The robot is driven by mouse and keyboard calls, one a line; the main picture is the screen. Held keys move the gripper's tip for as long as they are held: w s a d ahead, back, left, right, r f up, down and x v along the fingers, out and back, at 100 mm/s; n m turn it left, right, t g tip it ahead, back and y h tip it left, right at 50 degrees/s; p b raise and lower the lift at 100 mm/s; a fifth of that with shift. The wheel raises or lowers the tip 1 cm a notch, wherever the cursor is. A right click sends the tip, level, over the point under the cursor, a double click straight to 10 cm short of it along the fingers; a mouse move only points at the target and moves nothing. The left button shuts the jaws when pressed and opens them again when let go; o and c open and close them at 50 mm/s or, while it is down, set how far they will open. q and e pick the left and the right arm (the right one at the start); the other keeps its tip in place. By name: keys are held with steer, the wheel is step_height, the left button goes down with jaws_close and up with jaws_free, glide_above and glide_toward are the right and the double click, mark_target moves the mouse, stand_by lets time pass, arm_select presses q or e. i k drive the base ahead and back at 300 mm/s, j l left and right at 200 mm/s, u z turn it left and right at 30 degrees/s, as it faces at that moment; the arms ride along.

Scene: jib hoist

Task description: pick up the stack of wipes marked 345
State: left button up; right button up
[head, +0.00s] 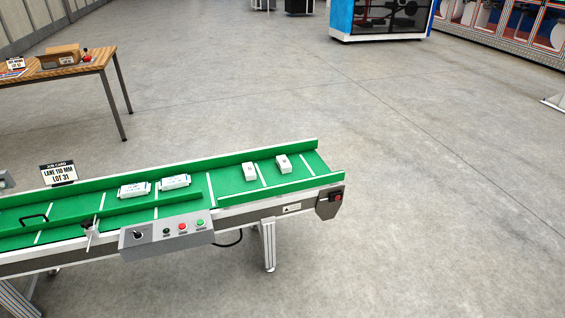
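Several white packs lie on a green conveyor belt (228,181). Two wider packs, the left one (134,190) and the right one (174,182), lie close together near the middle. Two smaller white blocks, a nearer one (250,171) and a farther one (283,163), sit toward the right end. The marks on all of them are too small to read, so I cannot tell which is the stack marked 345. Neither of my grippers is in view.
A job card (58,173) reading "LANE 110 MM LOT 31" stands at the conveyor's far side. A control box (166,235) juts from its near side. A wooden table (100,60) with a cardboard box (60,57) is at upper left.

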mark_target(249, 171)
steer(key=i+j+z, duration=0.3)
steer(key=i, duration=0.2)
steer(key=i+j+z, duration=0.35)
steer(key=i, duration=0.1)
